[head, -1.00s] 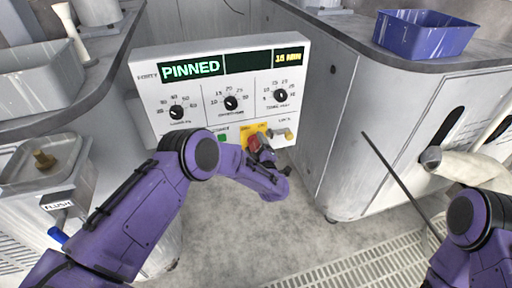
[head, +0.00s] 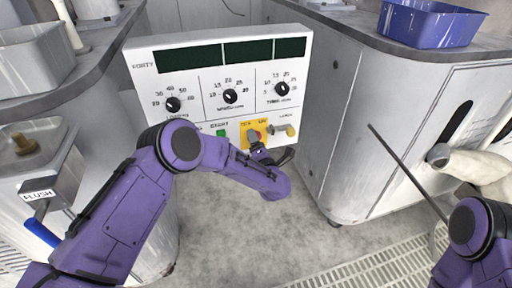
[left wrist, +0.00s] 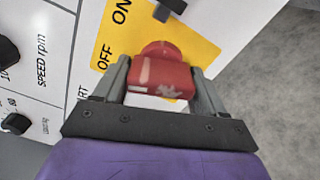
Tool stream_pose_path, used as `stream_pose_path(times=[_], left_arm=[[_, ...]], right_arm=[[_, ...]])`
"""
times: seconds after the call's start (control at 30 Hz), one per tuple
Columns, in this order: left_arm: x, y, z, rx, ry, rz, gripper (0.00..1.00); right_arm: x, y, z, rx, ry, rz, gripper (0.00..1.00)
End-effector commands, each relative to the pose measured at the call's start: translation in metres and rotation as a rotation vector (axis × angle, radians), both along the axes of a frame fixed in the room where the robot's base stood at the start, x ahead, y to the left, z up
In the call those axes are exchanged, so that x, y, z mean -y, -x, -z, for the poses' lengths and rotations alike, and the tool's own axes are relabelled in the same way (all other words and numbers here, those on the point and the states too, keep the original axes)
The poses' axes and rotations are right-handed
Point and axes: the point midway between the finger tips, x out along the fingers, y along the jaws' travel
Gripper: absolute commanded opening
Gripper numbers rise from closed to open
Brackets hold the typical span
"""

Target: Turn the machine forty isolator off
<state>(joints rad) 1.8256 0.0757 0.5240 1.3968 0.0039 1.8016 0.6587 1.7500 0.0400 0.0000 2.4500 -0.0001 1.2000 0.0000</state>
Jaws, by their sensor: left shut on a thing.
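The panel of machine forty (head: 150,90) stands in the middle of the head view, labelled FORTY, with its three display windows dark. Its isolator is a red handle (left wrist: 160,74) on a yellow plate (left wrist: 195,50) marked ON and OFF. In the head view the yellow plate (head: 244,128) sits low on the panel, and my gripper partly hides the handle. My left gripper (left wrist: 160,85) is shut on the red handle, one finger on each side. It also shows in the head view (head: 260,147). My right gripper is not in view; only part of that arm shows at lower right.
Three black dials (head: 230,96) and a green start button (head: 221,132) are near the isolator. A blue bin (head: 430,24) stands on the right counter. Grey cabinets flank the panel; floor in front is clear.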

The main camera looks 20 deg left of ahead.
Motion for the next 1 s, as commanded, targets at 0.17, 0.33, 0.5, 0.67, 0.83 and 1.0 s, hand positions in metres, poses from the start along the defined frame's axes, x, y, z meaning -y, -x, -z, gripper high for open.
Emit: stream_pose_path(times=[0.17,0.33,0.5,0.67,0.83,1.0], left_arm=[[0.0,0.0,0.004,0.085,0.127,0.0,0.4],[0.001,0.0,0.004,0.155,0.231,0.001,0.4],[0.001,-0.001,0.004,0.208,0.309,0.001,0.4],[0.001,-0.001,0.003,0.24,0.354,0.001,0.4],[0.001,-0.001,0.003,0.257,0.379,0.001,0.4],[0.001,-0.001,0.002,0.261,0.387,0.001,0.4]], right_arm=[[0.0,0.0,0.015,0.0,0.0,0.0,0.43],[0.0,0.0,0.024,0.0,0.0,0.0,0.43],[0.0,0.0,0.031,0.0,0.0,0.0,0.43],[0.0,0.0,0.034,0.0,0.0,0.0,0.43],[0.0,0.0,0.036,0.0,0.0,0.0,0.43],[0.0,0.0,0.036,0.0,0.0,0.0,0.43]])
